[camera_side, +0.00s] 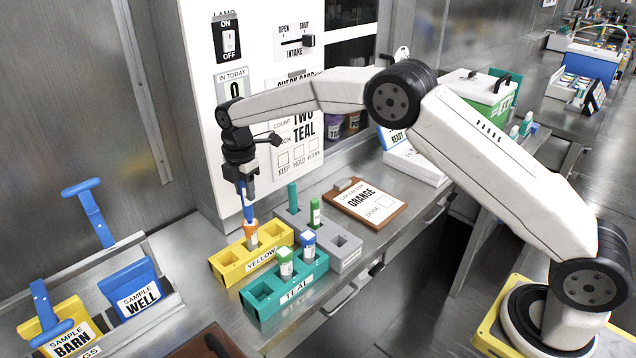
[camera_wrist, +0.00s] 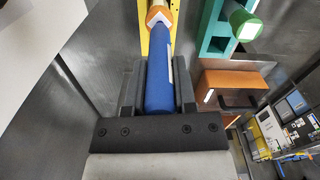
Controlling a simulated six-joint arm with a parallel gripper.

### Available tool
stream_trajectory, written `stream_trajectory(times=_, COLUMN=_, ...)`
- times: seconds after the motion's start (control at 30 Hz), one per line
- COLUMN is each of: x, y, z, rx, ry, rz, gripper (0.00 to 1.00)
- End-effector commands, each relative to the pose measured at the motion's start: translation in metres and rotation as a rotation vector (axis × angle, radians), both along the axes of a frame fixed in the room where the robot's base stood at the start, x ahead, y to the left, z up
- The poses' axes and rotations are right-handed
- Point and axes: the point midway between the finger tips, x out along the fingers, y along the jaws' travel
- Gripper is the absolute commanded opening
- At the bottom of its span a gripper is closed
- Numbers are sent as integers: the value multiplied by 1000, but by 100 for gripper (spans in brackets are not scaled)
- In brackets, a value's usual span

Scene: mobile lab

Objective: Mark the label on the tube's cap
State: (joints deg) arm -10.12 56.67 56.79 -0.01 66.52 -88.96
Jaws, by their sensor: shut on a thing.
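My gripper (camera_side: 241,178) points down over the yellow rack (camera_side: 232,262) and is shut on a blue marker. In the wrist view the blue marker (camera_wrist: 161,82) lies between the dark fingers (camera_wrist: 160,90). An orange-capped tube (camera_side: 251,228) stands in the yellow rack, directly below the marker. Its orange cap (camera_wrist: 158,5) with a white label shows at the top of the wrist view, at the marker's far end. The marker's tip is at or just above the cap; I cannot tell if it touches. Any mark on the label is too small to tell.
The teal rack (camera_side: 259,305) in front holds a green-capped and a blue-capped tube. The grey rack (camera_side: 346,258) behind holds green items. A clipboard (camera_side: 364,202) reading ORANGE lies to the right. Sample bins (camera_side: 139,297) stand at left. A white panel (camera_side: 205,105) rises close behind my gripper.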

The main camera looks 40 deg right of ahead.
Motion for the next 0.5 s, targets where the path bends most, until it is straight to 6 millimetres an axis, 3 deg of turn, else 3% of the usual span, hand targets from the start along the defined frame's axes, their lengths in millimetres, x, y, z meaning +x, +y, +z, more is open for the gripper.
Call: stream_trajectory(times=0.5, x=8, y=9, z=0, rx=0, ry=3, rz=-1, gripper=0)
